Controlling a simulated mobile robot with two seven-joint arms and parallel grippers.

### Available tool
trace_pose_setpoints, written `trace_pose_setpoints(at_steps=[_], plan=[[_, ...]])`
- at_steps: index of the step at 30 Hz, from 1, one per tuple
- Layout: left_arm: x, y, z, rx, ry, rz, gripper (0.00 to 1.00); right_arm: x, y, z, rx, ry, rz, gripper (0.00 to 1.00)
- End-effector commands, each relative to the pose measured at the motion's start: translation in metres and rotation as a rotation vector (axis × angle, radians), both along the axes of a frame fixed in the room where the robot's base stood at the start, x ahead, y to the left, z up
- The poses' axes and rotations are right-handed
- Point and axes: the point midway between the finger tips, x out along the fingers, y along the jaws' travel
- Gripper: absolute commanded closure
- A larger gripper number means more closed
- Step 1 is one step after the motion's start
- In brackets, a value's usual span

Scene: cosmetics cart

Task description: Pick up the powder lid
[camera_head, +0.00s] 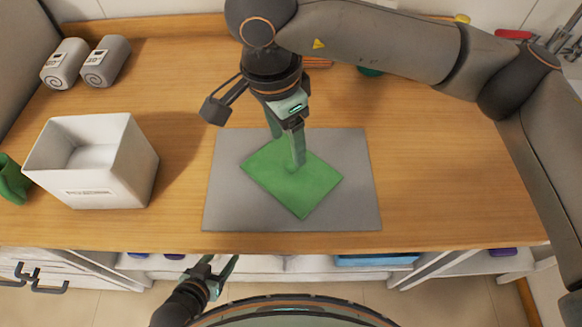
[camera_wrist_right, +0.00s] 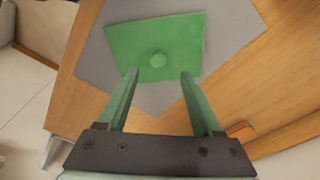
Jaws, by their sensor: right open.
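The powder lid (camera_head: 312,189) is a flat green square lying turned on a grey mat (camera_head: 227,215).
A white open box (camera_head: 110,180) stands left of the mat. Two grey cylindrical containers (camera_head: 105,62) lie at the back left, and a green item (camera_head: 12,180) is at the left edge. Bare wood (camera_head: 440,180) lies right of the mat.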

Motion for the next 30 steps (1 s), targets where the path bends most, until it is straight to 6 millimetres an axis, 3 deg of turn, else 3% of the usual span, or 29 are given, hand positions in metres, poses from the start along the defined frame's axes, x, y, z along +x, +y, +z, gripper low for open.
trace_pose_setpoints(at_steps=[10,20,30], plan=[[-0.001,0.006,0.006,0.006,-0.005,0.009,0.4,-0.002,-0.005,-0.045,0.0,0.003,-0.001,0.33],[-0.002,0.006,0.005,0.007,-0.001,0.01,0.4,-0.001,-0.006,-0.052,-0.001,0.001,0.0,0.34],[-0.003,0.006,0.004,0.007,0.002,0.009,0.4,-0.001,-0.006,-0.052,0.0,0.001,-0.001,0.73]])
